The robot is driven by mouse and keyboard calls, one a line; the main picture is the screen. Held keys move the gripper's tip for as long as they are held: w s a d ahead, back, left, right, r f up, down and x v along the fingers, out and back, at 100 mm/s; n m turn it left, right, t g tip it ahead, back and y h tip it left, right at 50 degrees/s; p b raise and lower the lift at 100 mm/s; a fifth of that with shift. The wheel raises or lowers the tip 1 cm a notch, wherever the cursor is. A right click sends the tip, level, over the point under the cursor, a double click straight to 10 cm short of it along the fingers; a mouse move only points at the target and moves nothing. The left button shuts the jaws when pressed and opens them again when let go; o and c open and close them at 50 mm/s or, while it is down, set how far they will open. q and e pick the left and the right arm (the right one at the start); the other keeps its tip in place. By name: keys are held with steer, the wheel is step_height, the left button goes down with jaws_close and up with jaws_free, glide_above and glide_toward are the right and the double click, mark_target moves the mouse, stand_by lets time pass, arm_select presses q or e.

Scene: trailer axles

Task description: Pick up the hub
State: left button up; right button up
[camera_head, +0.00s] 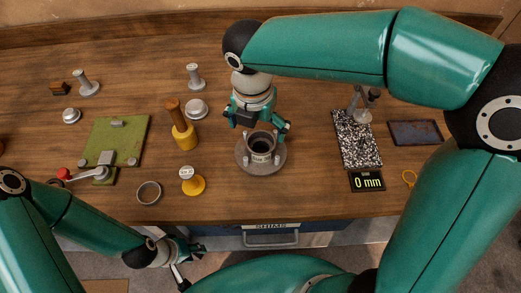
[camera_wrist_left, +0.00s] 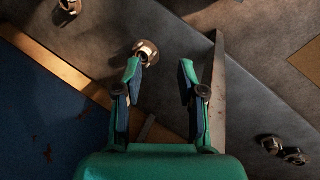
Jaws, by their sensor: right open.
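The hub (camera_head: 262,164) is a grey round flange with a raised dark-mouthed cylinder and small studs around it. It sits upright on the wooden bench, in the middle of the head view. My right gripper (camera_head: 260,128) points down over the hub's far side, its fingers spread, one to each side near the cylinder's top. Whether a finger touches it, I cannot tell. My left gripper (camera_head: 190,260) is low in front of the bench, well away from the hub. In the left wrist view its fingers (camera_wrist_left: 160,68) are apart with nothing between them.
Left of the hub stand a yellow pot with a brown handle (camera_head: 184,135), a yellow stand (camera_head: 192,181), a ring (camera_head: 149,192) and a green plate (camera_head: 132,137). Right are a speckled slab (camera_head: 356,138), a "0 mm" display (camera_head: 368,182) and a dark tray (camera_head: 415,132).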

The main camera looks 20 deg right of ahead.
mark_target(261, 146)
steer(key=shift+w+d+f, duration=0.1)
steer(key=shift+d+f, duration=0.05)
steer(key=shift+f, duration=1.05)
steer(key=shift+w+d+f, duration=0.15)
steer(key=shift+d+f, duration=0.05)
steer(key=shift+f, duration=0.95)
steer(key=shift+w+d+f, duration=0.1)
steer(key=shift+d+f, duration=0.05)
steer(key=shift+f, duration=1.05)
steer(key=c, duration=1.8)
steer(key=shift+w+r, duration=0.15)
steer(key=shift+c, duration=0.5)
steer(key=shift+r, duration=0.1)
